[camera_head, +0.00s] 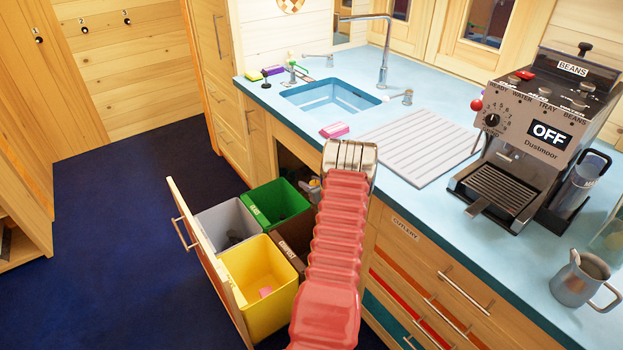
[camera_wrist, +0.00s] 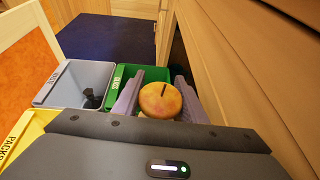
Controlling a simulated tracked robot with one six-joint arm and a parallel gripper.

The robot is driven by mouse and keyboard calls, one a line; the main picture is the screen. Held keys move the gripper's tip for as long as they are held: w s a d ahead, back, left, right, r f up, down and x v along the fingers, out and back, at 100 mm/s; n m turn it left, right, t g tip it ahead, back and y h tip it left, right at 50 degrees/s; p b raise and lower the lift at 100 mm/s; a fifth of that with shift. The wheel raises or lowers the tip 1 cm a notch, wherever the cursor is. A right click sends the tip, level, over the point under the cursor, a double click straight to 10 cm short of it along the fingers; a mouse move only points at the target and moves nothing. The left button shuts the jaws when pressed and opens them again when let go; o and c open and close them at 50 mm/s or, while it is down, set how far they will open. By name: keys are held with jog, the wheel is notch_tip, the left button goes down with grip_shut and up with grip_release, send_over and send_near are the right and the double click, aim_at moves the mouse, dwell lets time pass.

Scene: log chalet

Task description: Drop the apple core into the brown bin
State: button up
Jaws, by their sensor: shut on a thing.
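The apple core (camera_wrist: 160,101) is a round yellow-orange thing with a dark stem, seen end-on in the wrist view. My gripper (camera_wrist: 158,84) is shut on it, with one grey finger on each side. The brown bin (camera_head: 295,238) is in the pulled-out drawer in the head view, behind the yellow bin and right of it. My arm covers part of the brown bin. In the head view the gripper is mostly hidden behind my arm and the apple core does not show. The wrist view does not clearly show the brown bin.
The drawer also holds a green bin (camera_head: 277,203), a grey bin (camera_head: 228,222) and a yellow bin (camera_head: 262,280). The drawer front (camera_head: 205,262) stands on the left. The worktop (camera_head: 395,205) and cutlery drawers (camera_head: 430,275) are close on the right. The blue floor (camera_head: 100,240) is clear.

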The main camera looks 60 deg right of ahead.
jog(key=shift+f, duration=0.4)
jog(key=o, duration=1.1)
jog(key=v, duration=1.3)
jog(key=shift+s+a, duration=0.25)
jog(key=shift+r, duration=0.15)
